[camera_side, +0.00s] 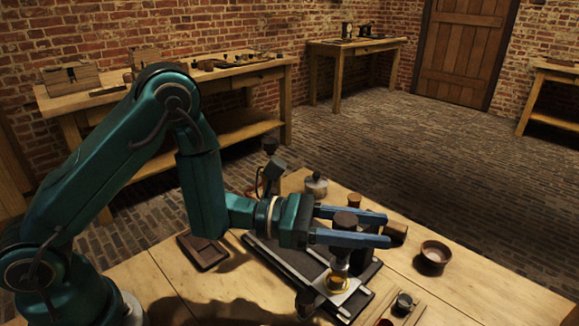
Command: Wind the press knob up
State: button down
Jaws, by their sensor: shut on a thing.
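A dark round knob (345,220) stands between the fingers of my gripper (352,230). My gripper reaches in from the left, level, with its two blue-grey fingers on either side of the knob and shut on it. Below the fingers is the press (302,266), with a dark base and a pale metal plate. A brass-coloured round part (339,281) sits on the plate under the knob. The near finger hides part of the knob's lower side and the shaft below it.
A brown bowl (434,256) stands to the right on the wooden table (480,290). A dark tray (202,250) lies at the left. A lidded jar (316,185) stands behind. The table's right part is clear.

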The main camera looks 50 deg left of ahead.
jog(key=shift+c, duration=2.1)
grip_release()
jog(key=shift+r, duration=0.1)
jog(key=shift+v, duration=2.55)
